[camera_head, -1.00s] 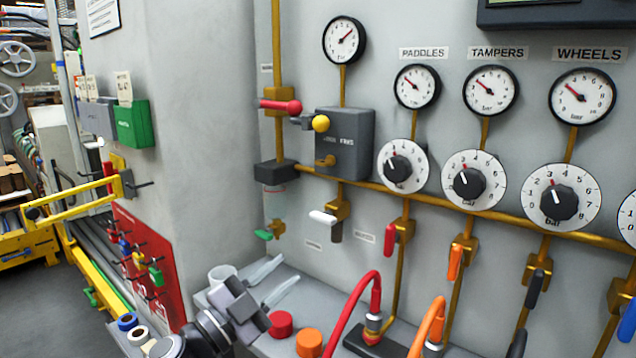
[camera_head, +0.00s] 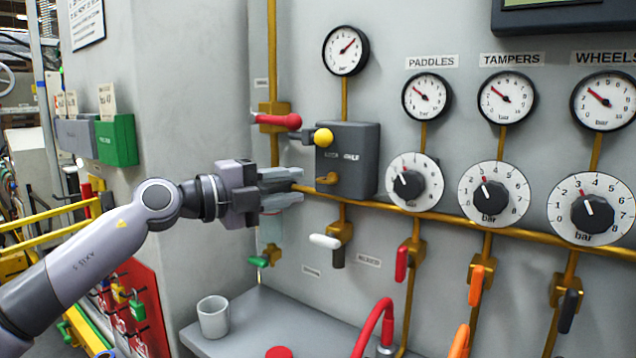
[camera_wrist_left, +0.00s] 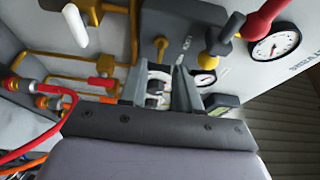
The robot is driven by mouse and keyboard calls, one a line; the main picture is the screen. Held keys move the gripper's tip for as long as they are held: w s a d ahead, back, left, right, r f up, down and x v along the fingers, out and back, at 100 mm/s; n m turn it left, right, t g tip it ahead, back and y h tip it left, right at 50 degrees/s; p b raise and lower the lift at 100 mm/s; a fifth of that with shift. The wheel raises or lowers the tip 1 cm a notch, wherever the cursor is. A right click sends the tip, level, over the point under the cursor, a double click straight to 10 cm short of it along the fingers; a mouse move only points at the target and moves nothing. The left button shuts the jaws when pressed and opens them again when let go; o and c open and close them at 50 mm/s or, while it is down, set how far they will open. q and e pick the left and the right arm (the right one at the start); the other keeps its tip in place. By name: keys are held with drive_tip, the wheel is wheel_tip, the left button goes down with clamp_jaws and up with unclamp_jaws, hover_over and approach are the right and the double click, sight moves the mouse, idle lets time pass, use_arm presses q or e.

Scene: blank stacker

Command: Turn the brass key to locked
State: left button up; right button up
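The brass key (camera_head: 327,179) sits on the lower left front of the dark grey lock box (camera_head: 360,160) on the panel. In the left wrist view the brass key (camera_wrist_left: 161,43) shows beyond the fingertips. My left gripper (camera_head: 292,186) is just left of the lock box, its fingers pointing toward the key, apart from it. In the left wrist view the two fingers of my left gripper (camera_wrist_left: 158,78) stand apart with nothing held between them. My right gripper is not in view.
A red lever (camera_head: 290,121) and a yellow-knobbed lever (camera_head: 322,138) stick out above the key. A white-handled valve (camera_head: 325,241) is below. A brass pipe (camera_head: 460,232) runs across the panel. A grey cup (camera_head: 213,317) stands on the shelf below.

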sight(319, 181)
use_arm(q)
drive_tip(key=shift+x, duration=3.05)
drive_tip(key=shift+s, duration=0.1)
